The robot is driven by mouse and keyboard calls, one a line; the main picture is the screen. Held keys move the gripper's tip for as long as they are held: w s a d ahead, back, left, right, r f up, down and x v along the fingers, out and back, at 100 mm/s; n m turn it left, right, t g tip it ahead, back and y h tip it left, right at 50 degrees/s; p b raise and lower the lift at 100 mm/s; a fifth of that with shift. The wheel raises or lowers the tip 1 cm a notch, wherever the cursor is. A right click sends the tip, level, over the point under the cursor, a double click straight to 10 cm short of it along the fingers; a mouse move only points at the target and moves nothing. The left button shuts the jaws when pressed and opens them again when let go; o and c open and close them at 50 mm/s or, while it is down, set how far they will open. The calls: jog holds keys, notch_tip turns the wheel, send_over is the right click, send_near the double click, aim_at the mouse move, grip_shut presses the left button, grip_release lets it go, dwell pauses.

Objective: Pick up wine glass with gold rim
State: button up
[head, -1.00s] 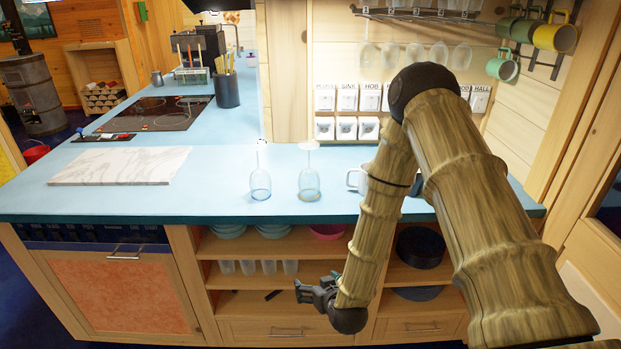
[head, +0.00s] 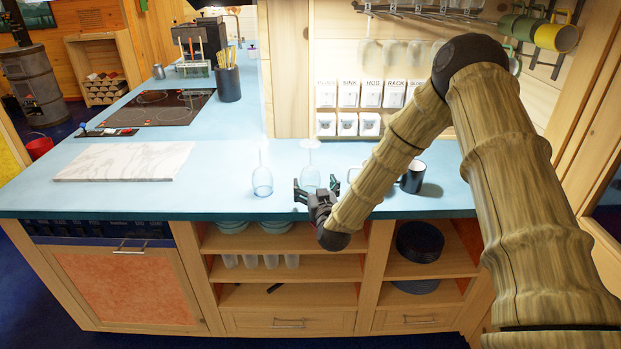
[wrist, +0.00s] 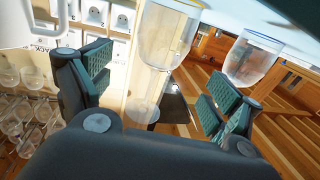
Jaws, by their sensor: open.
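The wine glass with gold rim (head: 310,176) stands upside down on the blue counter, and my gripper partly hides it in the head view. In the wrist view its bowl (wrist: 166,35) shows with a yellowish rim at the top, ahead of the gap between the fingers. A second upside-down wine glass (head: 262,181) stands to its left; in the wrist view this glass (wrist: 252,60) has a blue rim and lies beyond the right finger. My gripper (head: 313,194) is open and empty at the counter's front edge, close to the gold-rimmed glass; its fingers (wrist: 158,85) show apart.
A dark mug (head: 412,178) stands to the right on the counter (head: 225,200), with a pale mug partly hidden behind my arm. A marble board (head: 125,161) lies at the left. Glasses hang under the rack (head: 393,55). Open shelves with bowls and cups are below the counter.

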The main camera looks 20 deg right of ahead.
aim_at(310, 165)
jog(key=shift+w+d+p, duration=0.1)
jog(key=shift+w+p, duration=0.35)
jog(key=shift+w, duration=0.15)
jog(key=shift+w+d+f+p, duration=0.15)
jog(key=shift+w+p, duration=0.25)
jog(key=shift+w, duration=0.6)
jog(key=shift+w+d+f+p, duration=0.1)
jog(key=shift+w+p, duration=0.3)
jog(key=shift+w, duration=0.6)
jog(key=c, duration=1.2)
jog(key=shift+r, duration=0.1)
jog(key=shift+r+b, duration=0.85)
jog(key=shift+r, duration=0.55)
jog(key=shift+s+a+r, duration=0.1)
jog(key=shift+s+r, duration=0.1)
jog(key=shift+r, duration=0.05)
jog(key=s+a+b, duration=0.1)
jog(key=s+a, duration=0.1)
jog(key=s, duration=0.2)
jog(key=s+a+r+b, duration=0.1)
jog(key=s+b, duration=0.1)
jog(key=s, duration=0.3)
jog(key=s+a+b, duration=0.1)
jog(key=s+a, duration=0.1)
jog(key=s, duration=0.3)
jog(key=shift+s+a+r+b, duration=0.25)
jog(key=shift+a+r+b, duration=0.05)
jog(key=shift+a, duration=0.05)
